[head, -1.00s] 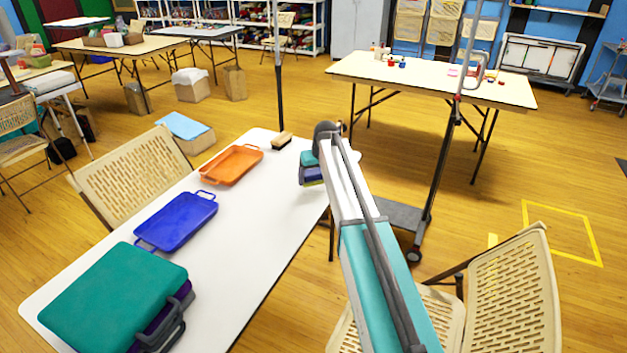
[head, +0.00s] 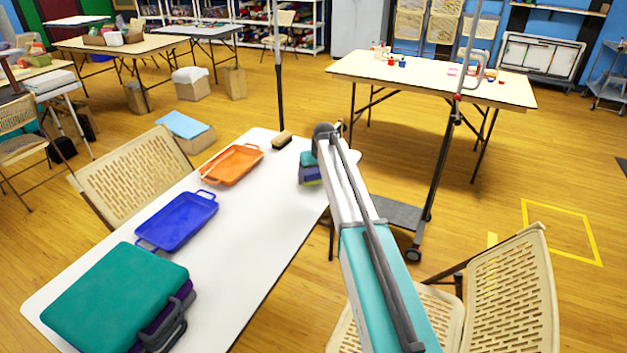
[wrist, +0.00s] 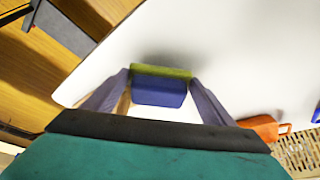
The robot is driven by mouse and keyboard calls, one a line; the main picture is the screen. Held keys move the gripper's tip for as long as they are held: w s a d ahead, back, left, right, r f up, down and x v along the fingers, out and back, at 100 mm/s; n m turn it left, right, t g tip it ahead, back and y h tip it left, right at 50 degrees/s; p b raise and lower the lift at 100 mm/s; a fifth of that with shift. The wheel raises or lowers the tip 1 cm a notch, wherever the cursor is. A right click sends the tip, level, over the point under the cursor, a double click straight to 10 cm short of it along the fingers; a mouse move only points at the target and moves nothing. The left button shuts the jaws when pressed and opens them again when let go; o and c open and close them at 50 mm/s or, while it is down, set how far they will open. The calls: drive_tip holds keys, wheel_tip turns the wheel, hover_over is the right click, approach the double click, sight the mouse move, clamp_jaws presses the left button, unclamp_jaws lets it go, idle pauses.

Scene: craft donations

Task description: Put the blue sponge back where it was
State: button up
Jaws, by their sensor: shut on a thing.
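The blue sponge (wrist: 158,92) has a yellow-green layer along one side. In the wrist view it sits between the two fingers of my gripper (wrist: 160,88), which is shut on it. In the head view my gripper (head: 311,174) is at the far right end of the white table (head: 240,240), pointing down, and the sponge shows only in part beside my arm. The sponge is over the white tabletop, close to it. I cannot tell whether it touches the surface.
A brown brush (head: 282,140) lies left of my gripper. An orange tray (head: 232,165), a blue tray (head: 177,221) and a stack of cases, teal on top (head: 115,290), line the table's left side. Bare tabletop lies between them and the right edge. A thin pole (head: 279,90) stands behind.

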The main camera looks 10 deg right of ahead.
drive_tip(key=shift+f, duration=0.9)
drive_tip(key=shift+f, duration=0.1)
drive_tip(key=o, duration=1.3)
drive_tip(key=v, duration=1.2)
drive_tip(key=shift+b, duration=0.45)
drive_tip(key=shift+s, duration=0.1)
